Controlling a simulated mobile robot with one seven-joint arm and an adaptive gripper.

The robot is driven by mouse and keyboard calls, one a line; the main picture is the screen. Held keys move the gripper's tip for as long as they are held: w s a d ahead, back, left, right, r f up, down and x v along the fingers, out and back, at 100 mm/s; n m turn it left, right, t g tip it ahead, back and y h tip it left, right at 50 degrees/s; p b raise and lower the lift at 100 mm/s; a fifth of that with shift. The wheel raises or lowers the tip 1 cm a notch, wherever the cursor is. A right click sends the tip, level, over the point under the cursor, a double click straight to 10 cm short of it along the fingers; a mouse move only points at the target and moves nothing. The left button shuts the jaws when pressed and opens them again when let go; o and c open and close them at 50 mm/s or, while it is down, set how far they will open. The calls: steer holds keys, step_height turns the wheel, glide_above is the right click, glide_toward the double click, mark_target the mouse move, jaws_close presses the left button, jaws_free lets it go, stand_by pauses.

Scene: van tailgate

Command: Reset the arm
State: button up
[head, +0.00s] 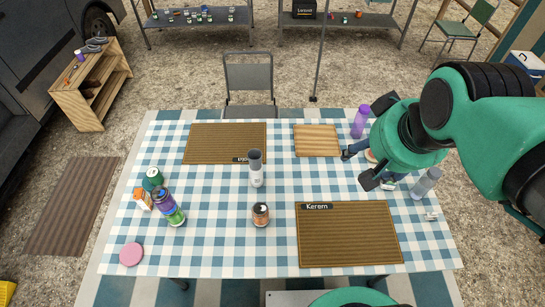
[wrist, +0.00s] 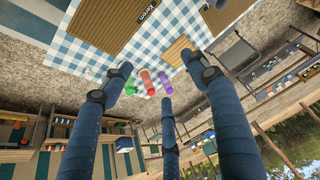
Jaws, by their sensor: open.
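My gripper (head: 357,167) hangs over the right side of the checked table (head: 215,245) in the head view, between the wooden board and a grey bottle (head: 426,183). Its dark blue fingers are spread apart and nothing is between them; the wrist view also shows the open fingers (wrist: 160,85). A purple bottle (head: 360,121) stands just behind my gripper; it also shows in the wrist view (wrist: 166,84). Beside it in the wrist view are a salmon-coloured item (wrist: 148,82) and a green item (wrist: 130,86). My gripper partly hides items beneath it in the head view.
A wooden board (head: 317,140), a brown mat (head: 225,143) and a "Kerem" mat (head: 350,235) lie on the table. A grey-topped grinder (head: 256,168), a jar (head: 260,214), a spray can (head: 169,206) and a pink disc (head: 131,254) stand leftward. A chair (head: 249,80) is behind.

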steer(key=w+a+f+m+g, duration=0.1)
steer(key=w+a+f+m, duration=0.1)
steer(key=w+a+f, duration=0.35)
steer(key=w+a+f+m+g, duration=0.1)
steer(key=w+a+f, duration=0.15)
steer(key=w, duration=0.65)
steer(key=w+a+f+m+g, duration=0.1)
steer(key=w+a+f+m, duration=0.1)
steer(key=w+a+f, duration=0.45)
steer(key=w+a+f+m+g, duration=0.1)
steer(key=w+a+f, duration=0.4)
steer(key=w+f, duration=0.1)
steer(key=shift+w+a+f+m, duration=0.25)
steer(key=shift+w+f+m, duration=0.15)
steer(key=shift+f, duration=0.5)
steer(key=shift+s+r, duration=0.1)
steer(key=s+d+r+n, duration=0.1)
steer(key=s+d+r, duration=0.2)
steer(key=d+r, duration=0.2)
steer(key=shift+s+d+r+n+t, duration=0.15)
steer(key=shift+s+r+n+t, duration=0.2)
steer(key=shift+r, duration=1.25)
